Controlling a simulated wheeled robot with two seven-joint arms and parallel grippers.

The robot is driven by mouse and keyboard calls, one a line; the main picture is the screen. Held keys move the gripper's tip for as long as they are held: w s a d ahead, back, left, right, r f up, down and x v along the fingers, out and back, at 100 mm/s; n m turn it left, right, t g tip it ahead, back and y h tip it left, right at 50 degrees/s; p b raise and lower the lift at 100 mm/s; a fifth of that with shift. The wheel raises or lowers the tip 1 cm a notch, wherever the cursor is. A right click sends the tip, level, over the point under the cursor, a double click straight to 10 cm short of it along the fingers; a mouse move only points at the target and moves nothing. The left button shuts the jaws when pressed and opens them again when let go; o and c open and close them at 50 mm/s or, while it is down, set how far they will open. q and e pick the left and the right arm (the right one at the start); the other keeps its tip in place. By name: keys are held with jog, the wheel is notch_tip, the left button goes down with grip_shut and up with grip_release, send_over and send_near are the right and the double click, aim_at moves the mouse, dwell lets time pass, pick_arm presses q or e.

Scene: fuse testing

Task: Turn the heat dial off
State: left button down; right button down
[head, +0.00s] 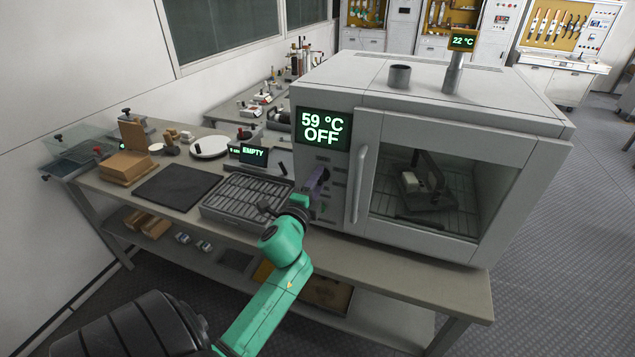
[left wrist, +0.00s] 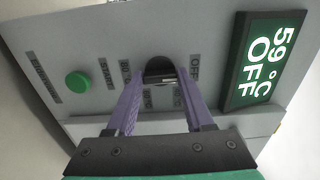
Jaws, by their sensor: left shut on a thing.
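The grey oven (head: 455,95) stands on the right part of the bench with its door closed. Its display (head: 322,128) reads "59 °C OFF", and the same display (left wrist: 262,60) shows sideways in the left wrist view. The dark heat dial (left wrist: 160,70) is on the panel below the display, with labels around it, one reading "OFF". My left gripper (head: 318,180) is at the panel. In the left wrist view its purple fingers (left wrist: 160,84) are shut on the dial, one on each side. The dial's exact pointing is partly hidden. My right gripper is not in view.
A green button (left wrist: 78,82) is beside the dial on the panel. The door handle (head: 358,185) stands out right of my gripper. A slotted metal tray (head: 240,198), a dark mat (head: 175,187) and a small "EMPTY" display (head: 252,153) are left of the oven.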

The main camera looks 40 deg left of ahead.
pick_arm(q)
jog(key=shift+c, duration=1.4)
grip_release()
jog(key=b+v, duration=0.4)
jog(key=v, duration=1)
jog(key=shift+s, duration=0.25)
jog(key=shift+d, duration=0.15)
